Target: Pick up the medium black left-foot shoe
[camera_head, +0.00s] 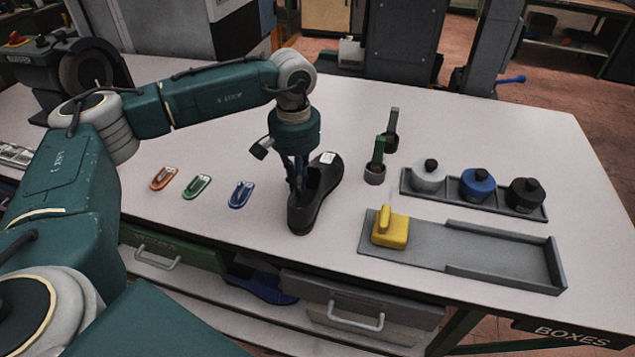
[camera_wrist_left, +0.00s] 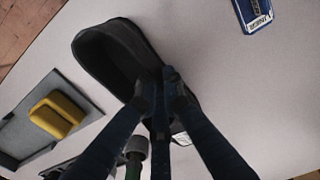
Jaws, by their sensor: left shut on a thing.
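A black shoe (camera_head: 318,197) lies on the white table in the middle of the head view, with a white label near its far end. My left gripper (camera_head: 298,186) points down at the shoe's left side, and its fingers are shut on the shoe's side wall. In the left wrist view the black shoe (camera_wrist_left: 115,58) shows its opening, and the fingers of my left gripper (camera_wrist_left: 165,85) close on its rim. The gripper hides part of the shoe. I cannot tell from the shape whether it is a left-foot shoe. My right gripper is not in view.
Orange (camera_head: 164,178), green (camera_head: 197,187) and blue (camera_head: 240,194) tags lie left of the shoe.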

